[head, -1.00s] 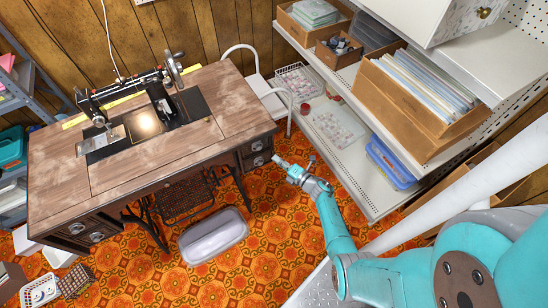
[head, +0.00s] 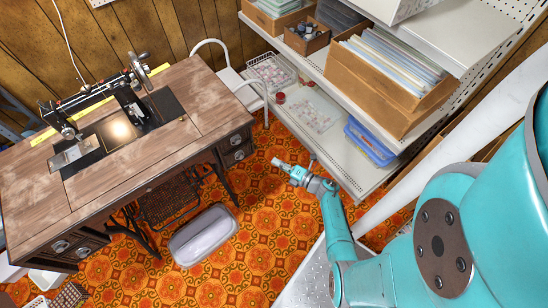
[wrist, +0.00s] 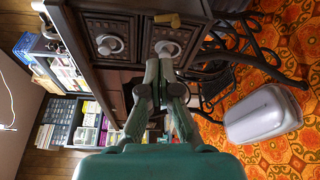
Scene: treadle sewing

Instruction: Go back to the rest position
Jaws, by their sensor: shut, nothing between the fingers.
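My gripper (head: 282,164) is shut and empty, held out in front of the shelf over the orange patterned floor, right of the sewing table. In the wrist view my gripper (wrist: 159,66) points toward the table's drawers (wrist: 133,38), which have white ring pulls; its fingertips overlap them in the picture. The treadle sewing machine (head: 110,108) stands on the wooden table (head: 125,165). My arm reaches in from the lower right in the head view.
A grey lidded bin (head: 203,236) lies on the floor below the table. A white chair (head: 238,84) stands behind the table's right end. The metal shelf (head: 348,163) on the right holds a cardboard box of folders (head: 385,80) and a blue tray (head: 369,143). Patterned floor lies open between.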

